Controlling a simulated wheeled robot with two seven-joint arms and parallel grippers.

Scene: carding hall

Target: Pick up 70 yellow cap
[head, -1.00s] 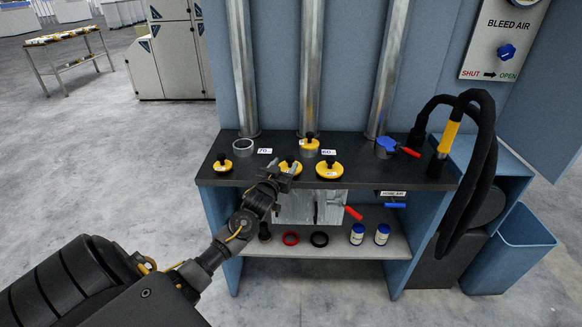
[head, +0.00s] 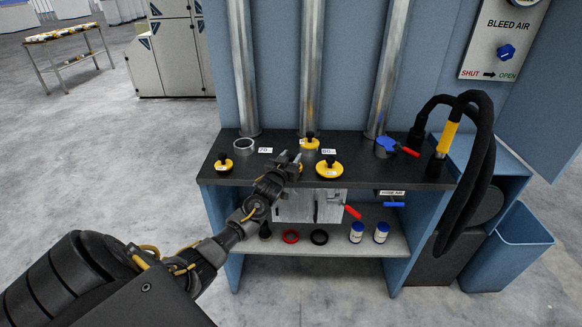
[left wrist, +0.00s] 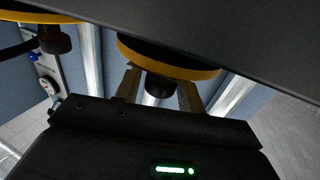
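Loose yellow caps with black knobs lie on the dark bench top: a small one (head: 224,164) at the left and a larger one (head: 329,169) at the right. A middle cap is mostly hidden behind my left gripper (head: 290,161). In the left wrist view, which looks upside down, this middle cap's yellow rim (left wrist: 170,62) shows, with its black knob between my open fingers (left wrist: 159,90). Gaps show beside the knob. An open pipe stub (head: 244,146) stands beside the 70 label (head: 265,150). Cap numbers are unreadable. My right gripper is out of view.
Another yellow cap (head: 309,143) sits on the middle stub by the 60 label (head: 328,151). A blue fitting with red handle (head: 388,145) and a hose (head: 481,150) are at the right. The lower shelf (head: 345,243) holds rings and small jars.

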